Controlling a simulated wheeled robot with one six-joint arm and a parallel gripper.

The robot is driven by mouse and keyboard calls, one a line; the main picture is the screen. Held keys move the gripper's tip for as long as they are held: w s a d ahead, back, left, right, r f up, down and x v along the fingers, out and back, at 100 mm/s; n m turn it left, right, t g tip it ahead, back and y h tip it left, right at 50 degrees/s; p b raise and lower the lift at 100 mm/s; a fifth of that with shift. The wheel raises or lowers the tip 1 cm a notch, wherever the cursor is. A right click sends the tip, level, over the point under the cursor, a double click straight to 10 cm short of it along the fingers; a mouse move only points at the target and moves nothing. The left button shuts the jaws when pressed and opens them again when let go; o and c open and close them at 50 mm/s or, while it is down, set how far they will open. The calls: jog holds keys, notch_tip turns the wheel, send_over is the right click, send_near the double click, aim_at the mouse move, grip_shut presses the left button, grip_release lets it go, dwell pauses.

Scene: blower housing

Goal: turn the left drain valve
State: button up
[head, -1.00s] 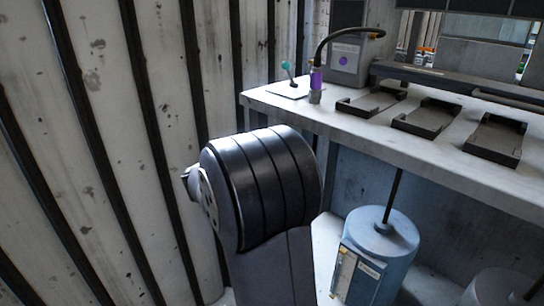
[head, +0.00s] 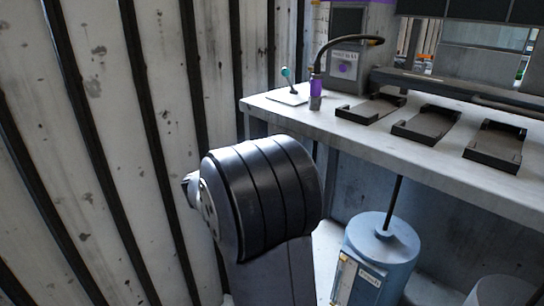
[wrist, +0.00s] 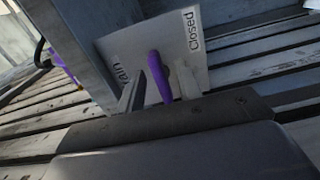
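In the wrist view, a purple valve handle (wrist: 160,76) stands on a pale plate (wrist: 113,45) whose labels read "Closed" and, partly hidden, "…ain". My gripper (wrist: 160,88) is open, with one grey finger on each side of the handle. Gaps seem to show between the handle and the fingers; I cannot tell whether either touches. The lower end of the handle is hidden behind the dark gripper body. The head view shows neither the gripper nor this valve; my arm fills its middle.
In the head view, a pale bench (head: 370,140) holds several dark trays (head: 428,124), a purple-banded fitting with a hose (head: 316,88) and a small teal-tipped lever (head: 288,80). A blue tank (head: 375,265) stands below. A ribbed wall (head: 100,150) closes the left.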

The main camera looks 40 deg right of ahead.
jog(key=a+p, duration=0.2)
jog(key=a, duration=0.8)
jog(key=shift+s+a+p, duration=0.35)
jog(key=shift+s+a, duration=0.05)
jog(key=shift+s, duration=0.05)
jog(key=d+b, duration=0.2)
jog(key=d, duration=0.9)
jog(key=shift+w, duration=0.45)
jog(key=shift+a+f+b, duration=0.1)
jog(key=shift+a+b, duration=0.1)
jog(key=shift+b, duration=0.15)
